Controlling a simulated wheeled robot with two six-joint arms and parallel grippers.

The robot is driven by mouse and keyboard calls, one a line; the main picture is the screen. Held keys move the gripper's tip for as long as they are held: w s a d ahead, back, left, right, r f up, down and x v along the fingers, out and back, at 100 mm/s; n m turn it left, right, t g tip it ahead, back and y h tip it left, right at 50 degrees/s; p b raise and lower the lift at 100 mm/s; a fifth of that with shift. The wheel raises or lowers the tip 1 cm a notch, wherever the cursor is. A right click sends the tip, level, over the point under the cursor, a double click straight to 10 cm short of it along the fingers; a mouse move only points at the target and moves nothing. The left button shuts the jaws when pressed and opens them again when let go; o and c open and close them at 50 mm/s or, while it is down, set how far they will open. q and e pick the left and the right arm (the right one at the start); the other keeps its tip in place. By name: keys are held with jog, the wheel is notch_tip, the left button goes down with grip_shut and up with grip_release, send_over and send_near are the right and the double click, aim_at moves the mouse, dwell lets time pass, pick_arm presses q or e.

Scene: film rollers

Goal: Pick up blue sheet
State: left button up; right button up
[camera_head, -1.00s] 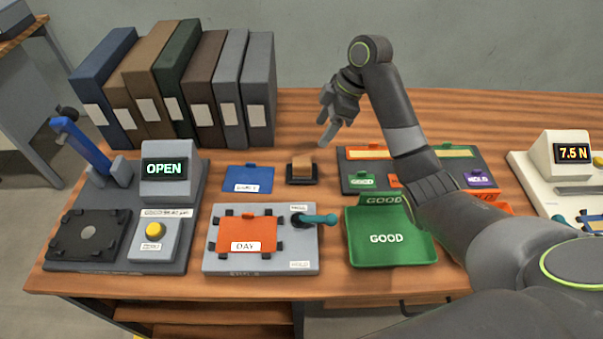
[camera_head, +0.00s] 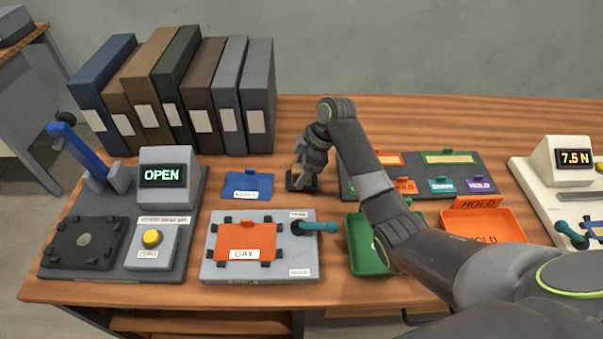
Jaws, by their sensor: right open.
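The blue sheet (camera_head: 247,184) lies flat on the table, with a white label on its front part and a small tab at its back edge. It is behind the grey plate that carries an orange sheet (camera_head: 245,240) labelled DAY. My left gripper is out of view.
Several binders (camera_head: 230,95) stand behind the blue sheet. A grey device with an OPEN display (camera_head: 164,176) is at left. A teal lever (camera_head: 318,227) sits on the grey plate. A green tray (camera_head: 360,246) and an orange HOLD tray (camera_head: 487,224) are at right.

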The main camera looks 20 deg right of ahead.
jog(key=c, duration=1.1)
jog(key=shift+r, duration=0.1)
